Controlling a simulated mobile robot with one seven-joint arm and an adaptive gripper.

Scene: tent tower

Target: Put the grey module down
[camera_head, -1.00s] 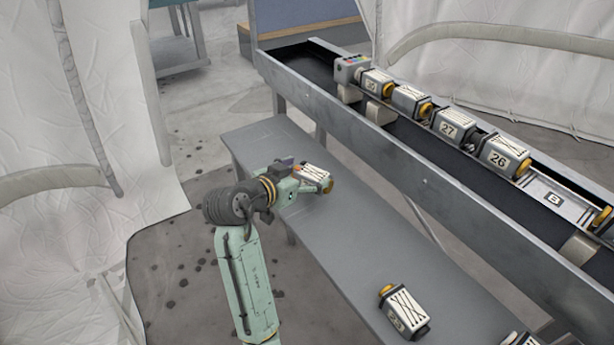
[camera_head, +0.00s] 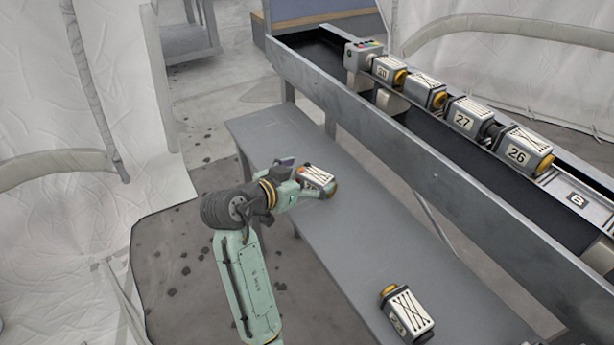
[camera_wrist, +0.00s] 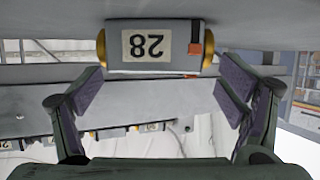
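The grey module (camera_head: 316,177), a box with a white striped top and yellow end caps, is at my gripper's fingers over the far-left part of the grey bench (camera_head: 270,140). In the wrist view the grey module (camera_wrist: 150,48) shows the number 28 upside down and an orange patch. My gripper (camera_wrist: 161,68) has its two purple-padded fingertips at the module's two ends, set wide apart by its length. It also shows in the head view (camera_head: 312,186), with one finger over the near yellow end. I cannot tell whether the module touches the bench.
Another module (camera_head: 408,314) lies on the bench's near part. The bench between is clear. Behind it runs a raised metal rail (camera_head: 400,165) carrying a row of modules, among them 27 (camera_head: 468,118) and 26 (camera_head: 522,150), and a control box (camera_head: 364,55).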

